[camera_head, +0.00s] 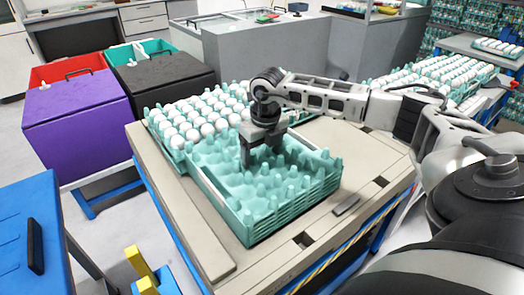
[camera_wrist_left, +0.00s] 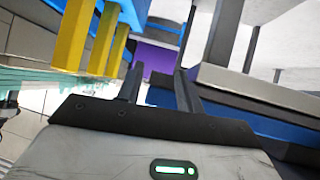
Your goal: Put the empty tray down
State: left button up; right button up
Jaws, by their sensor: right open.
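The empty teal egg tray (camera_head: 297,203) sits on top of a stack of the same trays at the front of the beige table (camera_head: 218,238). My right gripper (camera_head: 261,160) points down over the middle of the tray, its jaws open and fingertips low among the tray's pegs. Whether the fingers touch the tray I cannot tell. My left gripper (camera_wrist_left: 158,83) shows only in the left wrist view, its two fingers apart with nothing between them.
A teal tray full of white eggs (camera_head: 206,129) lies right behind the empty one. Purple (camera_head: 78,118) and black (camera_head: 163,82) crates stand to the left. A blue surface (camera_head: 28,225) is at the front left. More egg trays (camera_head: 432,78) stand at the right back. Yellow posts (camera_wrist_left: 103,38) rise near my left gripper.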

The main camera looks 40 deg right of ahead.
aim_at(265, 168)
notch_tip(265, 168, up, 12)
jog(key=s, duration=0.1)
jog(key=shift+s+r+b, duration=0.15)
jog(key=shift+s+b, duration=0.05)
jog(key=shift+b, duration=0.1)
jog(key=shift+a, duration=0.1)
dwell(0.4)
